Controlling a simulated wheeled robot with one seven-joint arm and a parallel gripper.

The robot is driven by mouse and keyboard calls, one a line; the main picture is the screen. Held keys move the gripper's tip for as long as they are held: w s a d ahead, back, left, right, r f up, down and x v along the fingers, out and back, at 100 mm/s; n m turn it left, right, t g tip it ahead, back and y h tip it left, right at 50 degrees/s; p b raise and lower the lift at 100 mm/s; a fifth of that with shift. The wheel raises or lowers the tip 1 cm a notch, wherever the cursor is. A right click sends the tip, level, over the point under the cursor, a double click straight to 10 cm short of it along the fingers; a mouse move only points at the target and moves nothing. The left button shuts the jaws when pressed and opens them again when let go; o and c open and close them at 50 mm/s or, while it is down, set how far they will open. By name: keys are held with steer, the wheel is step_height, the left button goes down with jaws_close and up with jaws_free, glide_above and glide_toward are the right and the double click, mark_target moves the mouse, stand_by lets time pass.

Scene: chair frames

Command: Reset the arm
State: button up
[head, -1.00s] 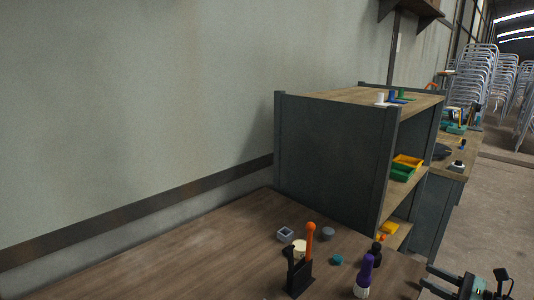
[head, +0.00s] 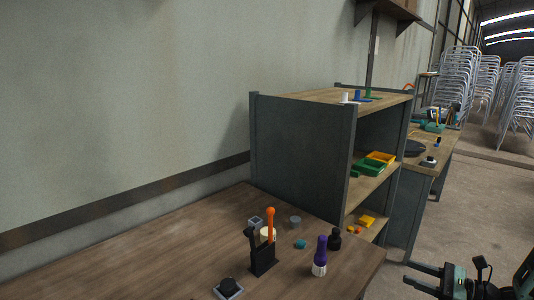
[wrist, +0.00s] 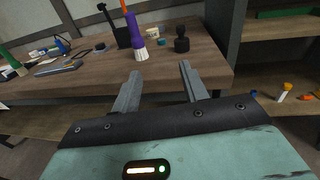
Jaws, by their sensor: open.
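My gripper (head: 422,279) is at the lower right of the head view, past the right edge of the wooden table. It is open, with its two fingers apart and nothing between them. In the wrist view my gripper (wrist: 157,85) points toward the table's edge, its fingers below a purple-handled brush (wrist: 135,35). The brush also stands on the table in the head view (head: 321,255). My gripper touches none of the table's things that I can see.
The wooden table (head: 130,255) holds a black holder (head: 262,260) with an orange-handled tool, a black stamp-like piece (head: 334,238) and small items. A grey shelf (head: 300,145) stands behind, with green (head: 368,167) and yellow trays. Open floor (head: 480,205) lies right; stacked chairs (head: 456,85) stand far back.

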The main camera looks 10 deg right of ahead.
steer(key=s+a+r+n+g, duration=0.45)
steer(key=a+n+g, duration=0.35)
steer(key=a, duration=0.3)
steer(key=s+a+r+n+g, duration=0.3)
steer(key=a+r+n+g, duration=0.2)
steer(key=a+n+g, duration=0.45)
steer(key=s+a+r+n+t+h, duration=0.2)
steer(key=s+a+r+n+h, duration=0.1)
steer(key=s+a+n+h, duration=0.2)
steer(key=s+a+r+n+t+h, duration=0.3)
steer(key=s+a+r+n+h, duration=0.1)
steer(key=s+n+h, duration=0.3)
steer(key=shift+s+a+r+n, duration=0.15)
steer(key=shift+s+a+n, duration=0.35)
steer(key=shift+s+n, duration=1.25)
steer(key=shift+w+n, duration=0.6)
